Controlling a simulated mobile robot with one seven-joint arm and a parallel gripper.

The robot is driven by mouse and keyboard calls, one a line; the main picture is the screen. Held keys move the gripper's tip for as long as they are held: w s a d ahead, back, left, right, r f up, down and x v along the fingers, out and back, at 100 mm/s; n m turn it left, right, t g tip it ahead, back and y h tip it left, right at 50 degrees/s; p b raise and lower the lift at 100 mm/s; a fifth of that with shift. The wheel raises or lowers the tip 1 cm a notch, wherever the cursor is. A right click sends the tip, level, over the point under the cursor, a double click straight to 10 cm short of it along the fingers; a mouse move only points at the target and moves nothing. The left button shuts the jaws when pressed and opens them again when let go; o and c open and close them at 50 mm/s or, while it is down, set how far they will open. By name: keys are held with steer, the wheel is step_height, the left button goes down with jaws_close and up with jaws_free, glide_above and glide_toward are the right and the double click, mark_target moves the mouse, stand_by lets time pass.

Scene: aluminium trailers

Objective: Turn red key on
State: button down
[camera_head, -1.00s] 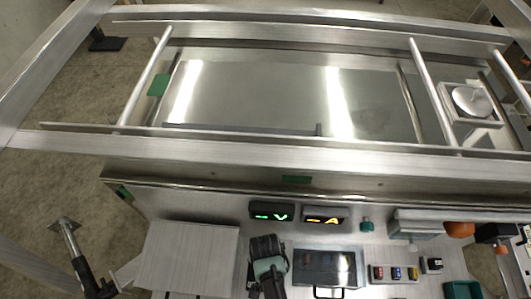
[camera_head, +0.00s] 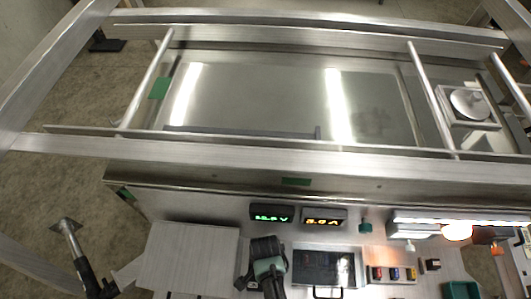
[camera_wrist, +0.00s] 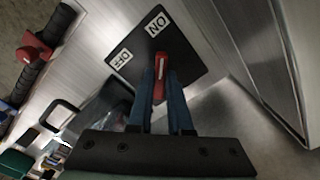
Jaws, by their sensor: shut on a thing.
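In the wrist view the red key (camera_wrist: 161,66) stands on a black switch plate (camera_wrist: 190,62) with white ON and OFF labels. My gripper (camera_wrist: 160,88) is shut on the key, its two blue fingers on either side of it. The key's tip points toward the ON label (camera_wrist: 157,22); the OFF label (camera_wrist: 124,57) lies to its left. In the head view I cannot make out the key or its plate clearly. The green display (camera_head: 271,218) and amber display (camera_head: 324,221) show lit digits. The orange lamp (camera_head: 457,232) glows.
A metal wall (camera_wrist: 270,60) rises close on the right in the wrist view. A red and black handle (camera_wrist: 35,48) is at the upper left. In the head view, small coloured buttons (camera_head: 394,274) and a green bin (camera_head: 460,290) sit on the panel.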

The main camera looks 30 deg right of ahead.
steer(key=c, duration=0.8)
jaws_free()
steer(key=shift+c, duration=0.2)
step_height(320, 180, up, 13)
steer(key=shift+p, duration=0.4)
